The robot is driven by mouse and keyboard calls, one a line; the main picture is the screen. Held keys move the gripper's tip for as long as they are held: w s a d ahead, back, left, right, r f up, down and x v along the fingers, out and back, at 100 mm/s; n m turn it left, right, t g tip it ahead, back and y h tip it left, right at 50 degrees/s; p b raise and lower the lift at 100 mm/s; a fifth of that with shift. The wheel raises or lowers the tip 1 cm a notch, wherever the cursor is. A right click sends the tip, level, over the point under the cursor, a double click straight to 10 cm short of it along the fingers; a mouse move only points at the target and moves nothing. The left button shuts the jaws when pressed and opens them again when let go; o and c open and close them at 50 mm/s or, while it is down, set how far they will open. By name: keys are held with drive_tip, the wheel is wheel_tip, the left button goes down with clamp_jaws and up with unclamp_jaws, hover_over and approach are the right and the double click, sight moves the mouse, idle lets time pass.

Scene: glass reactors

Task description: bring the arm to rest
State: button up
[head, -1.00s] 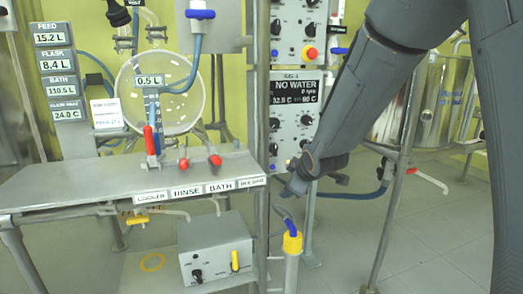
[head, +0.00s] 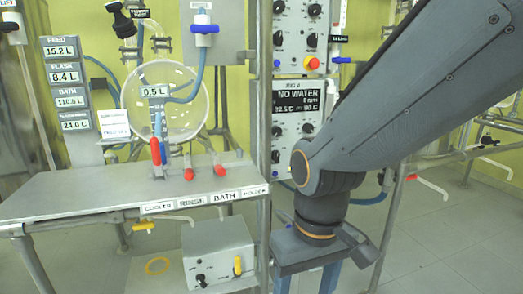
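My arm comes in from the upper right of the head view and bends down at a grey joint with an orange ring. My gripper (head: 306,282) hangs below it, pointing down at the bottom of the picture, right of the bench. Its two bluish fingers stand apart, so it looks open. Their tips are cut off by the lower edge. I see nothing held between them. The gripper body covers the place where a yellow-capped post stood in view.
The steel bench (head: 80,200) with red-tipped valve handles (head: 188,173) is close on the left. A grey control box (head: 218,262) sits below it. A rack with a "NO WATER" display (head: 299,95) stands behind the arm. Open floor (head: 440,250) lies to the right.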

drive_tip(key=s+d+r+m+p, duration=0.1)
drive_tip(key=d+r+m+p, duration=0.3)
drive_tip(key=d+r+p, duration=0.8)
wheel_tip(320, 180, up, 2)
drive_tip(key=p, duration=0.7)
drive_tip(key=shift+r+h, duration=0.25)
drive_tip(key=shift+h, duration=0.05)
